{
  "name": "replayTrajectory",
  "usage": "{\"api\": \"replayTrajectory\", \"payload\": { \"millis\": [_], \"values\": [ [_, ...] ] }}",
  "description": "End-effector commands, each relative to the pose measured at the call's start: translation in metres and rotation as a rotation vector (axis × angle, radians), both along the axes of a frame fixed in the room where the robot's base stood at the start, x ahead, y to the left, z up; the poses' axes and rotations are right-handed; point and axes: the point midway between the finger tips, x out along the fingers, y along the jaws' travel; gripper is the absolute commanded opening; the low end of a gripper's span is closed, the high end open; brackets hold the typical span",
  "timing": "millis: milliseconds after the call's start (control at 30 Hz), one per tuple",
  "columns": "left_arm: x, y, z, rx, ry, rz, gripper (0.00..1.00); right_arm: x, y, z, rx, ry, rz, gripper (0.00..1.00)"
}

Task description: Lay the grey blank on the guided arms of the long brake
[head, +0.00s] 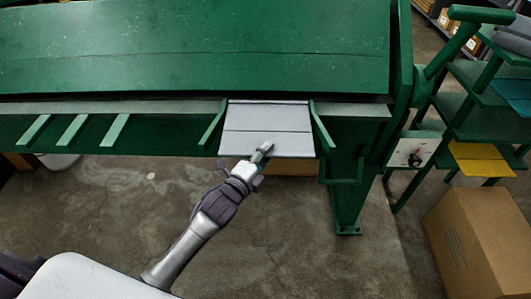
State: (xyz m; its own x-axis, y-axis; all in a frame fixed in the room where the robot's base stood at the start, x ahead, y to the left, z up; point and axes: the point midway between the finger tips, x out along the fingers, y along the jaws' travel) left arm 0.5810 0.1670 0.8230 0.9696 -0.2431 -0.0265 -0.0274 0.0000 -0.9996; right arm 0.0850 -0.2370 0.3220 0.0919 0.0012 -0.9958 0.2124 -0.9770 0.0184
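The grey blank (267,116) is a flat pale sheet with a line across it. It lies at the front of the green long brake (200,45), between two green guided arms, the left one (211,122) and the right one (322,128). Its far edge is at the brake's front opening. My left gripper (264,150) is at the near edge of the blank, overlapping it in the picture. The fingers are too small to tell whether they grip the edge. My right gripper is not in view.
Several lighter green arms (73,129) stick out from the brake at left. A green shelf rack (480,115) with coloured sheets, including a yellow one (480,158), stands at right. A cardboard box (475,240) is on the floor at lower right. The concrete floor (300,245) below the brake is mostly clear.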

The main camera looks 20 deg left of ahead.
Motion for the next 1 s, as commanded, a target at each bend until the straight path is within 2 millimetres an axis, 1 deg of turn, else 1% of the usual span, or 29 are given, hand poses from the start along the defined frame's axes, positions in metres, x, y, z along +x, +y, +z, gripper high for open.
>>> {"api": "replayTrajectory", "payload": {
  "millis": [133,233,267,300,600,700,800,900,1000],
  "values": [
    [0.0,0.0,0.004,0.0,-0.003,0.0,0.33,0.0,0.001,0.002,0.001,0.0,0.0,0.47],
    [0.001,0.0,0.017,-0.001,-0.005,0.0,0.33,0.0,0.002,0.01,0.002,0.0,0.0,0.47],
    [-0.002,0.001,0.018,-0.001,-0.004,0.0,0.33,0.0,0.002,0.01,0.002,-0.001,0.0,0.47],
    [-0.01,0.003,0.012,0.0,0.0,0.0,0.33,0.0,0.002,0.007,0.003,0.001,0.0,0.47],
    [-0.076,0.019,0.013,0.0,-0.001,0.0,0.33,0.0,0.004,0.003,0.004,0.0,0.0,0.47],
    [-0.093,0.023,0.015,-0.001,-0.002,-0.001,0.33,0.0,0.004,0.002,0.004,0.0,0.0,0.47],
    [-0.106,0.027,0.015,0.0,-0.003,0.0,0.33,-0.001,0.004,0.001,0.004,0.0,0.0,0.47],
    [-0.113,0.029,0.016,0.0,-0.003,0.0,0.33,0.0,0.004,0.001,0.005,0.0,0.001,0.47],
    [-0.116,0.029,0.017,0.0,-0.005,0.0,0.33,0.0,0.004,0.001,0.005,0.0,0.001,0.47]
  ]
}}
